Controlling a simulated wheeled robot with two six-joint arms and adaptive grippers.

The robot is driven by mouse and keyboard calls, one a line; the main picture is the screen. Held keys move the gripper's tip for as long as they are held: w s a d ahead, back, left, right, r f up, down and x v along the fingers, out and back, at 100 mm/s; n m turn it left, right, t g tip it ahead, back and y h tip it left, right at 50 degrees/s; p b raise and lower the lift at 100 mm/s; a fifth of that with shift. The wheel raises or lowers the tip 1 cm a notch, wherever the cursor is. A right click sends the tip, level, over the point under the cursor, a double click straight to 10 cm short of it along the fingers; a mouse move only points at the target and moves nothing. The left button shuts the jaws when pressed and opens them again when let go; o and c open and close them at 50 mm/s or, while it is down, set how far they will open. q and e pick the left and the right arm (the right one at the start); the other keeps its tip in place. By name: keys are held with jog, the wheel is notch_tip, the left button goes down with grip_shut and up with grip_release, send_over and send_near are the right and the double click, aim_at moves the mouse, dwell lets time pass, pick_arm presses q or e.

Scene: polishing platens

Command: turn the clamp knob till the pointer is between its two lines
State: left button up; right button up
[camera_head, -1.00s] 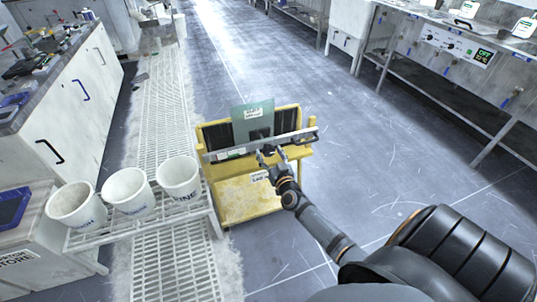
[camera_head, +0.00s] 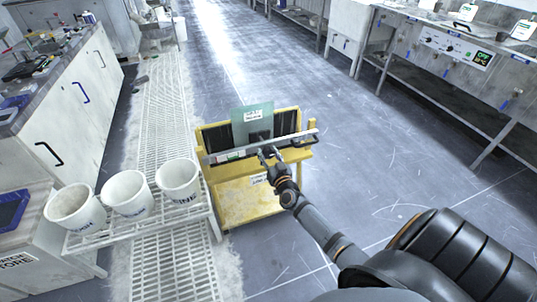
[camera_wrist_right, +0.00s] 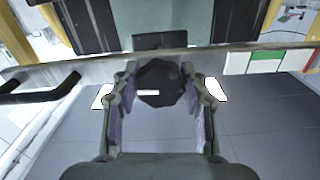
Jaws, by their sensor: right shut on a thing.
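The clamp knob (camera_wrist_right: 161,82) is a dark, many-sided knob with a short white mark on its face, in the right wrist view. My right gripper (camera_wrist_right: 160,92) is shut on it, one finger on each side. In the head view my right gripper (camera_head: 267,154) is at the front of the grey clamp bar (camera_head: 295,139). The bar lies across a yellow stand (camera_head: 238,202) that carries a pale green plate (camera_head: 252,117). A green, white and red strip (camera_wrist_right: 266,62) is on the bar in the wrist view. I cannot make out the pointer or its two lines. My left gripper is not in view.
Several white buckets, one of them (camera_head: 177,181) nearest the stand, are on a white rack at the left. A dark handle (camera_wrist_right: 40,95) juts from the bar in the wrist view. A bench with controls (camera_head: 455,47) stands at the right. The floor between is clear.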

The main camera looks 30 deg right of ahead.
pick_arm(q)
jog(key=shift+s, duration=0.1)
pick_arm(e)
jog(key=shift+m, duration=0.3)
jog(key=m, duration=0.4)
jog(key=shift+m+p, duration=0.3)
jog(key=shift+m, duration=0.1)
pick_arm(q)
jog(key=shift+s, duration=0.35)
pick_arm(e)
jog(key=shift+a+m, duration=0.1)
jog(key=shift+m, duration=1.7)
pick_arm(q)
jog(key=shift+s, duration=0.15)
pick_arm(e)
jog(key=o, duration=1.2)
jog(key=shift+c, duration=0.2)
